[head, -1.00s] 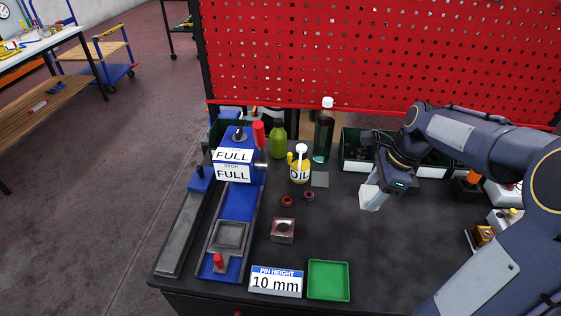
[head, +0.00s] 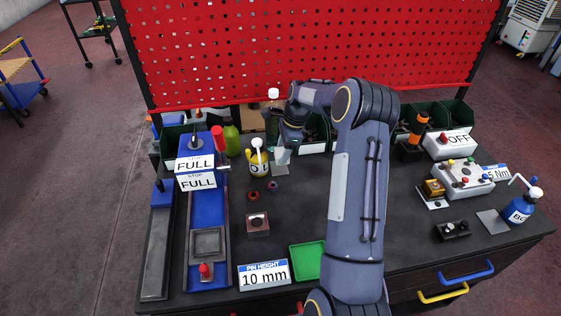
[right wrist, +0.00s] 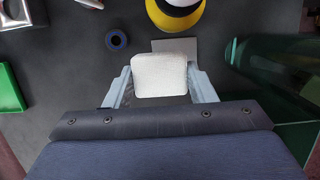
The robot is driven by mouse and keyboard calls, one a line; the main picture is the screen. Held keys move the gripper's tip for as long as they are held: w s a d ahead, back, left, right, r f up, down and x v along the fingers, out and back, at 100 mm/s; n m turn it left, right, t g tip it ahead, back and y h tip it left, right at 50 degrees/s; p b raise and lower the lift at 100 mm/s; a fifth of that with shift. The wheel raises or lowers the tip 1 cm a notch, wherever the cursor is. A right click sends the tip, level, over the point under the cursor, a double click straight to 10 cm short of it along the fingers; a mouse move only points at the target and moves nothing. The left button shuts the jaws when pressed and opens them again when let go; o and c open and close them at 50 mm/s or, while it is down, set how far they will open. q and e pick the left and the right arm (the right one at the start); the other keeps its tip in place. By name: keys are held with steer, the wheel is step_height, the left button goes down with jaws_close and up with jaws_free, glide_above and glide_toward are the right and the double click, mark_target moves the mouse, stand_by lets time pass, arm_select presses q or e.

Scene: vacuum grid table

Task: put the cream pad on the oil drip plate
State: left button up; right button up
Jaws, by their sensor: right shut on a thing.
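The cream pad (right wrist: 158,76) is a pale rounded square between the two fingers of my right gripper (right wrist: 162,84), which is shut on it. In the head view the right gripper (head: 281,156) is just behind and above the oil drip plate (head: 281,170), a small flat grey square beside the yellow oil can (head: 259,160). In the right wrist view the grey plate (right wrist: 184,45) shows just beyond the pad, partly covered by it; I cannot tell the height between them. My left gripper is not in view.
A dark green bottle (right wrist: 272,65) stands close to the right finger in the wrist view. A green tray (head: 307,262) is at the front edge.

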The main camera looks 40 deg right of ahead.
mark_target(281, 167)
steer(key=shift+w+d+f, duration=0.2)
steer(key=shift+w+f, duration=0.15)
steer(key=shift+f, duration=0.15)
steer(key=shift+w+d+f, duration=0.15)
steer(key=shift+w+f, duration=0.2)
steer(key=shift+f, duration=0.1)
steer(key=shift+w+d+f+b, duration=0.1)
steer(key=shift+w+f+b, duration=0.25)
steer(key=shift+f, duration=0.1)
steer(key=shift+f+b, duration=0.95)
steer(key=shift+f, duration=0.45)
steer(key=shift+s, duration=0.1)
steer(key=shift+f, duration=0.2)
steer(key=o, duration=1)
